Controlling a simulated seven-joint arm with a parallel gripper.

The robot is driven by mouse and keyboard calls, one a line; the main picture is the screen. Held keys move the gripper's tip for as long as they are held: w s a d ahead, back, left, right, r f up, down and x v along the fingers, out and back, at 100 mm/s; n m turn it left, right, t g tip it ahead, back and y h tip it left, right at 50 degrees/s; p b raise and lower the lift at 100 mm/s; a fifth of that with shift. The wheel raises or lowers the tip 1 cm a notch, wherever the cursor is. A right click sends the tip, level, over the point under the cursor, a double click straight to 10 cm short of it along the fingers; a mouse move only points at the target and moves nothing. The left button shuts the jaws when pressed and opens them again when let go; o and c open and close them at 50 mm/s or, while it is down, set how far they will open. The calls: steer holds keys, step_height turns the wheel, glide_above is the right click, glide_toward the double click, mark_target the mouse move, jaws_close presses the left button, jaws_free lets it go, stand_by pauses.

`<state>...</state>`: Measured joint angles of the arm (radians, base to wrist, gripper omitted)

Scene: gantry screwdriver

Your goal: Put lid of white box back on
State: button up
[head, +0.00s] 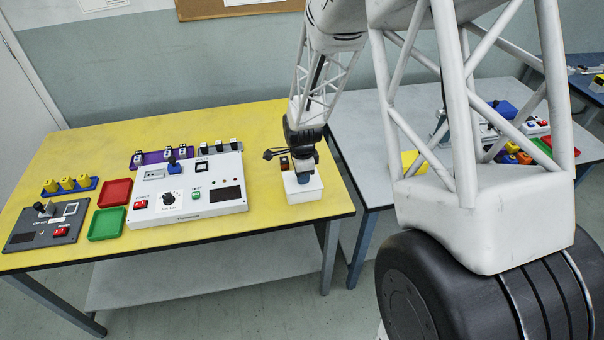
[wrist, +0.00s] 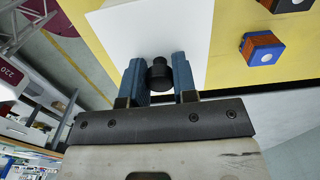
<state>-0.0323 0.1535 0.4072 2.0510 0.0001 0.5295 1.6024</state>
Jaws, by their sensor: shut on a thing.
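The white box (head: 305,195) stands at the right end of the yellow table, directly under my gripper (head: 303,174). In the wrist view, my gripper (wrist: 159,80) has its two blue fingers on either side of a black knob (wrist: 160,75) and is shut on it. The knob belongs to the flat white lid (wrist: 150,30), which fills the upper middle of that view. In the head view the lid appears at the top of the box, but I cannot tell whether it is fully seated or slightly above.
A white control panel (head: 187,192) stands left of the box, with red (head: 115,192) and green (head: 107,223) trays beyond. The table's right edge is close to the box.

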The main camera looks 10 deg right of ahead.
steer(key=shift+f, duration=0.25)
steer(key=o, duration=1)
steer(key=shift+r, duration=0.1)
steer(key=shift+r, duration=3.8)
